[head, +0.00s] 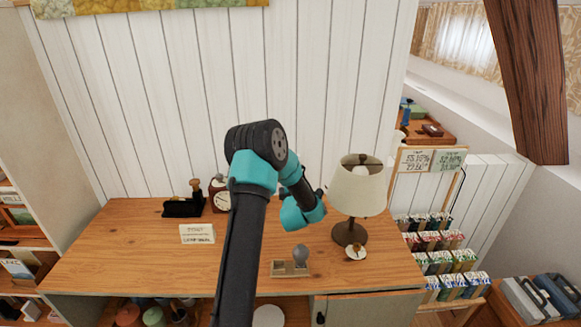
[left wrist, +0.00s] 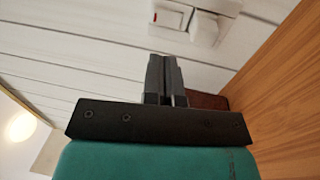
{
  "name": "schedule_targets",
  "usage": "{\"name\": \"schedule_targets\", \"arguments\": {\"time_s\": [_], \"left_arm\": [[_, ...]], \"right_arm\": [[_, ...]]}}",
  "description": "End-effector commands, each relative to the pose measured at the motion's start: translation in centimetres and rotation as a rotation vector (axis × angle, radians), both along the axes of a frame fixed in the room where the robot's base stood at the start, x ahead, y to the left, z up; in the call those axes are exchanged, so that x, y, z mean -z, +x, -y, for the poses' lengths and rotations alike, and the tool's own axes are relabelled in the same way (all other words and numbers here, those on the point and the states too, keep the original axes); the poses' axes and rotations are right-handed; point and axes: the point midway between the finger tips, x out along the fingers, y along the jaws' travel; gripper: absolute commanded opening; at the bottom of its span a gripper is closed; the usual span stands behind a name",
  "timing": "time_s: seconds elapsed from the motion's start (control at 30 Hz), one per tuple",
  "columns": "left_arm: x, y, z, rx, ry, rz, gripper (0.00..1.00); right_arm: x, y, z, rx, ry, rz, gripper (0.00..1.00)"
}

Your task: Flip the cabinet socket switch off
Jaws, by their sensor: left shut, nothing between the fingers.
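In the head view my arm hides the socket, and the fingers cannot be made out. My right gripper is not in view.
The wooden cabinet top (head: 110,250) holds a lamp (head: 357,188), a red clock (head: 220,196), a white card (head: 197,233), a black stapler-like item (head: 183,206) and a small wooden tray (head: 290,269). The lamp stands close right of my arm. The cabinet top's left front is clear.

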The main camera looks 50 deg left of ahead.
Motion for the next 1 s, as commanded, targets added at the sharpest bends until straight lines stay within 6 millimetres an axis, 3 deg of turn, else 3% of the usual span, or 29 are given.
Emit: {"name": "schedule_targets", "arguments": {"time_s": [0.43, 1.0], "left_arm": [[-0.2, 0.8, -1.0, 0.0, -0.001, 0.002, 0.0], [-1.1, 5.6, -7.0, 0.0, -0.001, 0.001, 0.0]], "right_arm": [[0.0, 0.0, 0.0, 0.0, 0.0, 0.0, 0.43], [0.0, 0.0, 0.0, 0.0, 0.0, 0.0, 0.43]]}}
